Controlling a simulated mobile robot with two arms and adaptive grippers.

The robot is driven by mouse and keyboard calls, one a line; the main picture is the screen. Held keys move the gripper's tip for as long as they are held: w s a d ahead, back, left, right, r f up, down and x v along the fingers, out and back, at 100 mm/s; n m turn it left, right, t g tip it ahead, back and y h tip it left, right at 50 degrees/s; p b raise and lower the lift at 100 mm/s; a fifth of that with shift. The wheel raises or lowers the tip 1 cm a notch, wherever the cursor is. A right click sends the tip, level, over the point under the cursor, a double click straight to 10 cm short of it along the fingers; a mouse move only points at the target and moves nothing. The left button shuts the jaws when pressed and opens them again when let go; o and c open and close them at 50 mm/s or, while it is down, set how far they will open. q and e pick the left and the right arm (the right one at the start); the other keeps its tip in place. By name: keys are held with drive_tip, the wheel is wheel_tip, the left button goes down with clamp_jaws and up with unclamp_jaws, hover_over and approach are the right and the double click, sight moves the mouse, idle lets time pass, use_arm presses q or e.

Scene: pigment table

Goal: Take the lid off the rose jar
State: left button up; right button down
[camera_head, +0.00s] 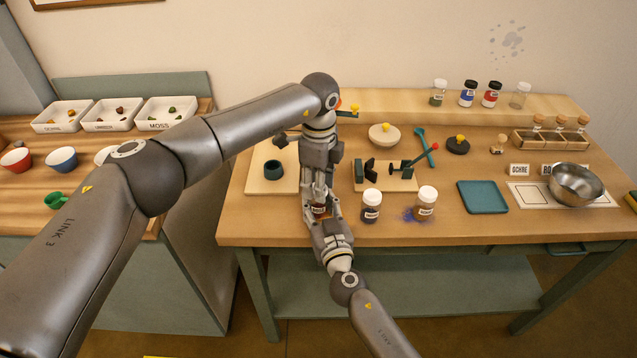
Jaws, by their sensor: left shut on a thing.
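A small jar (319,209) with a pale label and dark reddish contents stands near the table's front edge, mostly hidden between my grippers. I take it for the rose jar; its label cannot be read. My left gripper (318,191) reaches down from above and is shut at the jar's top, on what seems to be the lid, which its fingers hide. My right gripper (321,211) comes from the front, low, with its fingers beside the jar's body. Whether they touch the glass cannot be told.
Close to the right stand a dark-filled white-lidded jar (371,206) and another white-lidded jar (425,203) with blue-violet powder around it. A teal tray (483,197) and steel bowl (575,185) lie farther right.

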use_arm(q)
drive_tip(key=shift+r, duration=0.15)
drive_tip(key=shift+r, duration=0.9)
drive_tip(key=shift+r, duration=2.05)
use_arm(e)
drive_tip(key=c, duration=0.8)
unclamp_jaws()
